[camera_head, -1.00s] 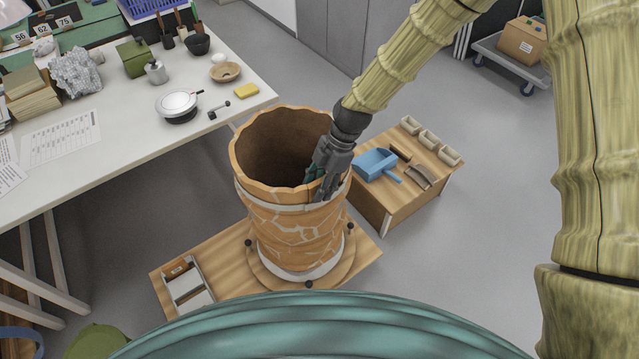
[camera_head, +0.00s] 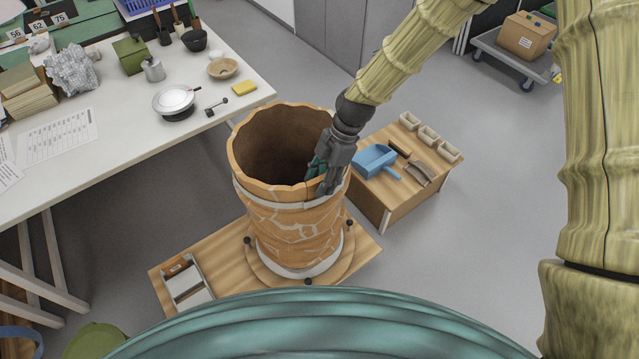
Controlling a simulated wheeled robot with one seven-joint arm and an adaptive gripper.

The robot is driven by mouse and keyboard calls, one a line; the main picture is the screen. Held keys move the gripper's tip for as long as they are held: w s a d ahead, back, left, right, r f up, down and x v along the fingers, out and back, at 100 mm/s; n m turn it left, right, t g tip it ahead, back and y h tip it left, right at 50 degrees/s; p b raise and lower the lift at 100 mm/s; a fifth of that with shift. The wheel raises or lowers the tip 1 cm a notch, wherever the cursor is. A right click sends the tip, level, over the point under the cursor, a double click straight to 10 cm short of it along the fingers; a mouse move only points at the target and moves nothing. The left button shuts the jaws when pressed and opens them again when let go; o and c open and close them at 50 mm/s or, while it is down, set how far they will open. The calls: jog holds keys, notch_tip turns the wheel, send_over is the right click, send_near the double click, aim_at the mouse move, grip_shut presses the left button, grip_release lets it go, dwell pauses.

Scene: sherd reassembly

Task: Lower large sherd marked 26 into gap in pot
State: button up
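The tall orange-brown pot (camera_head: 285,222) stands upright on a round wooden base, its mouth open and its wall crossed by pale joint lines. My gripper (camera_head: 320,184) points down at the right side of the pot's rim. A teal finger part shows on the inner side of the wall and a grey finger on the outer side, so the fingers straddle the rim. No number 26 is legible, and I cannot tell a separate sherd from the pot wall between the fingers. The gap is not visible; the gripper covers that part of the rim. Whether the fingers press on anything is unclear.
The pot's wooden board (camera_head: 345,258) also carries a small white rack (camera_head: 187,285). A low wooden cabinet (camera_head: 405,195) with a blue dustpan (camera_head: 376,160) and small trays stands close on the right. A white worktable (camera_head: 130,125) with tools is at left.

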jog(key=v, duration=1)
jog(key=shift+d+r, duration=0.1)
jog(key=shift+r, duration=0.1)
